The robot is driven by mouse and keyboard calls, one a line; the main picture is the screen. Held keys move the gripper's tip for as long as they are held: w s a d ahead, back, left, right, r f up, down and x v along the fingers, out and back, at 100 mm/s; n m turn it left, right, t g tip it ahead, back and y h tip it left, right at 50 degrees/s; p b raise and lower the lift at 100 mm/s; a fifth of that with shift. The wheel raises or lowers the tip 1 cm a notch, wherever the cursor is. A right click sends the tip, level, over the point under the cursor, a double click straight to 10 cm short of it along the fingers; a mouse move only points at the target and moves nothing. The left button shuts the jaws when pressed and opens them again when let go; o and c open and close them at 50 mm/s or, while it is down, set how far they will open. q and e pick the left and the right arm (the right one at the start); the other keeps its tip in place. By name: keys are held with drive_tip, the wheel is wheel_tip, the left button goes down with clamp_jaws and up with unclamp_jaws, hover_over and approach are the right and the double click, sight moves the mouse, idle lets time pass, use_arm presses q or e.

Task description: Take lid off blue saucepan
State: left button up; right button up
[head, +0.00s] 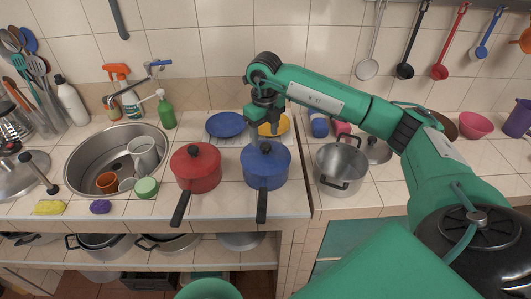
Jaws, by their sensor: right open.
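The blue saucepan (265,177) stands on the tiled counter with its dark handle pointing toward me. Its blue lid (279,160) sits on top, and the dark knob at the lid's middle is partly hard to make out under the gripper. My right gripper (264,134) is open and points down just above the lid, near the knob. I cannot tell whether the fingers touch the knob. My left gripper is not in view.
A red lidded saucepan (195,175) stands close on the left. A steel pot (341,165) stands on the right. Blue (224,124) and yellow (278,125) plates lie behind. The sink (82,153) is at the left. Utensils hang on the wall.

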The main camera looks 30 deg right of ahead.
sight(266, 145)
wheel_tip(266, 145, down, 3)
drive_tip(key=shift+s+f+p, duration=0.1)
drive_tip(key=shift+p, duration=0.55)
drive_tip(key=shift+f, duration=0.25)
clamp_jaws()
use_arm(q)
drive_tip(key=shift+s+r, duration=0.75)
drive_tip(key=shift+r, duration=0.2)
use_arm(e)
drive_tip(key=shift+r, duration=0.1)
